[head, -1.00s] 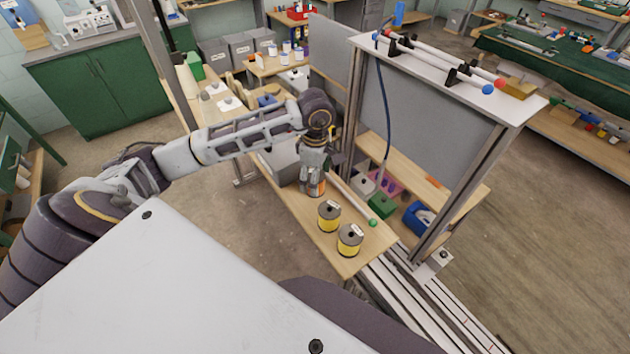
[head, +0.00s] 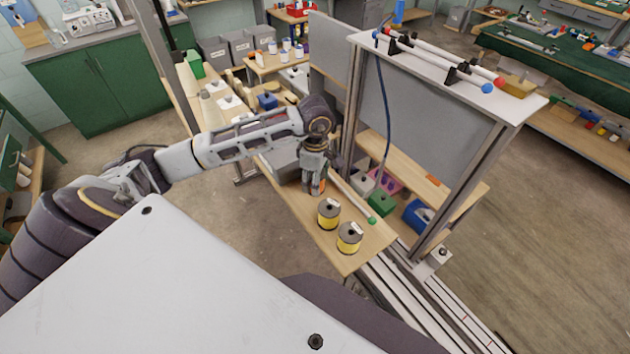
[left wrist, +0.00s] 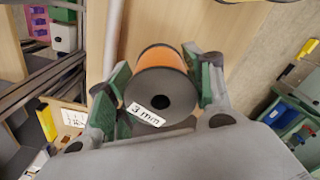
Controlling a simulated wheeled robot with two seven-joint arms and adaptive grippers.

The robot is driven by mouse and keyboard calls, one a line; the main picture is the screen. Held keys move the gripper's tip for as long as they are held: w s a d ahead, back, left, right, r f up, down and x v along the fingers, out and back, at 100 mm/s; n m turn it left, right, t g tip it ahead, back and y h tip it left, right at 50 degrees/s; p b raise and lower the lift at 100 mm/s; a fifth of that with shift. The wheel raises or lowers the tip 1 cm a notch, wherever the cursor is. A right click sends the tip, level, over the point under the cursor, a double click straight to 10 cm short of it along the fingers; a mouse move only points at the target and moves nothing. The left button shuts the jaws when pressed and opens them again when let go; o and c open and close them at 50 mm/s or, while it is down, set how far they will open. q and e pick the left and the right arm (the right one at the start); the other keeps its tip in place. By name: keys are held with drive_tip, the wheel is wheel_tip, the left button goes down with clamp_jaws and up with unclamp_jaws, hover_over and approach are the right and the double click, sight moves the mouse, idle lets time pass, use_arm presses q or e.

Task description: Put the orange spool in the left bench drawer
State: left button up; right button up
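The orange spool (head: 319,186) is at the bench top (head: 352,262) in the head view, mostly hidden by my left gripper (head: 313,188). In the left wrist view the spool (left wrist: 162,57) has an orange winding, a dark end and a "3 mm" label. The green-padded fingers of my left gripper (left wrist: 160,82) lie against both its sides, closed around it. I cannot tell whether it touches the bench. I cannot pick out the left bench drawer with certainty. My right gripper is not in view.
Two yellow spools (head: 329,213) (head: 349,238) stand near the bench's front end. A rod with a green tip (head: 371,219) lies beside them. A grey box (head: 281,157) is behind the gripper. A tall frame with a grey panel (head: 430,128) rises on the right.

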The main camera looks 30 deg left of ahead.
use_arm(q)
drive_tip(key=c, duration=0.5)
drive_tip(key=shift+r, duration=0.1)
wheel_tip(320, 180, up, 7)
drive_tip(key=shift+r+b, duration=0.2)
drive_tip(key=shift+b, duration=0.7)
drive_tip(key=shift+r, duration=1.2)
